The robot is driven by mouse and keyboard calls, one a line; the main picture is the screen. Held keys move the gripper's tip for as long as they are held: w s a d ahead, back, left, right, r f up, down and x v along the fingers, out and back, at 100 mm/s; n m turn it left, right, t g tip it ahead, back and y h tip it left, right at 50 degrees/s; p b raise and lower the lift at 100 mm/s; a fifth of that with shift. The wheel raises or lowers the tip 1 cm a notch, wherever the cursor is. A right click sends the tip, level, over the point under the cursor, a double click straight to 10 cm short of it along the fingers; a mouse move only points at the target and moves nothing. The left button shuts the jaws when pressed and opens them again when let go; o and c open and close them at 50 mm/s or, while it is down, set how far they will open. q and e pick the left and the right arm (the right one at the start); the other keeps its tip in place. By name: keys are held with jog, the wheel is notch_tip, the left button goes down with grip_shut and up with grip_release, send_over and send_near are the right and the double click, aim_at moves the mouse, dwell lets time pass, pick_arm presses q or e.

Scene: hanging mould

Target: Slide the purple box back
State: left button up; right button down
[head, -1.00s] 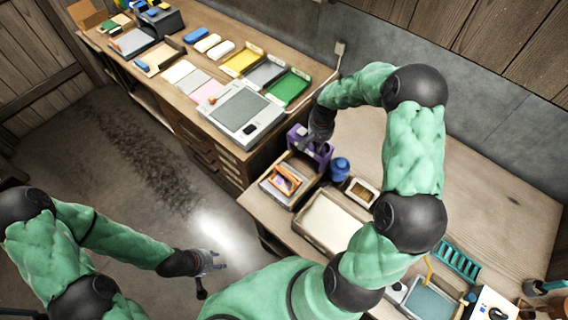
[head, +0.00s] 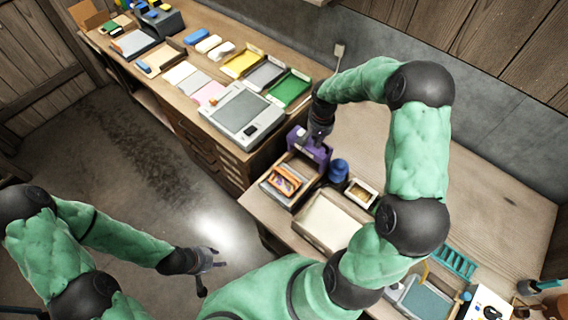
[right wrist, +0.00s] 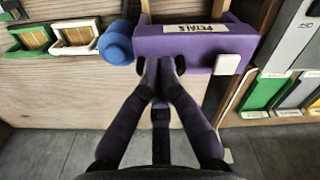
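The purple box (head: 322,151) stands at the back of the right-hand table, behind a wooden tray, in the head view. In the right wrist view the purple box (right wrist: 188,48) fills the upper middle and bears a white label reading "PETALS", upside down, with a white tab at its right end. My right gripper (right wrist: 160,66) has its fingers together with no object between them, the tips at the box's near face; contact is hard to judge. In the head view my right gripper (head: 318,130) is at the box, partly hidden. My left gripper (head: 218,258) is open and empty over the floor.
A blue round-topped container (right wrist: 116,42) stands close beside the box. A wooden tray (head: 268,196) with an orange item lies in front of it. The left-hand bench (head: 175,97) holds several coloured trays.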

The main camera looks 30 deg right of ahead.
pick_arm(q)
notch_tip(320, 180, up, 2)
jog(key=shift+r+p, duration=0.15)
jog(key=shift+p, duration=0.85)
pick_arm(e)
notch_tip(320, 180, up, 4)
jog(key=shift+r, duration=0.1)
pick_arm(q)
jog(key=shift+s, duration=0.1)
pick_arm(e)
jog(key=shift+s, duration=0.1)
